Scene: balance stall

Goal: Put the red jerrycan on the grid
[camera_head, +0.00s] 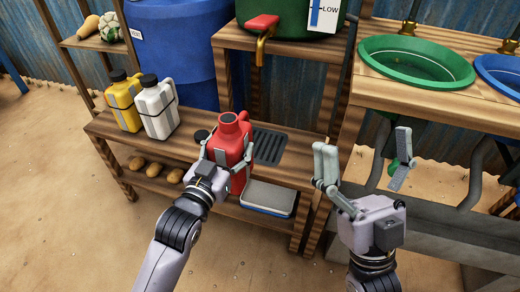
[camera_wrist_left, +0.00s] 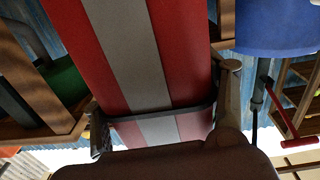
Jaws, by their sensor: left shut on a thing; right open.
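The red jerrycan (camera_head: 231,139) stands upright, with a grey stripe, at the wooden bench. My left gripper (camera_head: 224,158) is shut on it, one finger on each side. The red jerrycan (camera_wrist_left: 185,50) fills the middle of the left wrist view, between the fingers of the left gripper (camera_wrist_left: 160,120). The dark grid (camera_head: 269,146) is set in the bench top just right of the jerrycan. My right gripper (camera_head: 365,165) is open and empty, right of the bench.
A yellow jerrycan (camera_head: 122,102) and a white jerrycan (camera_head: 157,107) stand on the bench (camera_head: 185,140) to the left. A green tank (camera_head: 290,14) with a red-handled tap (camera_head: 262,27) is above the grid.

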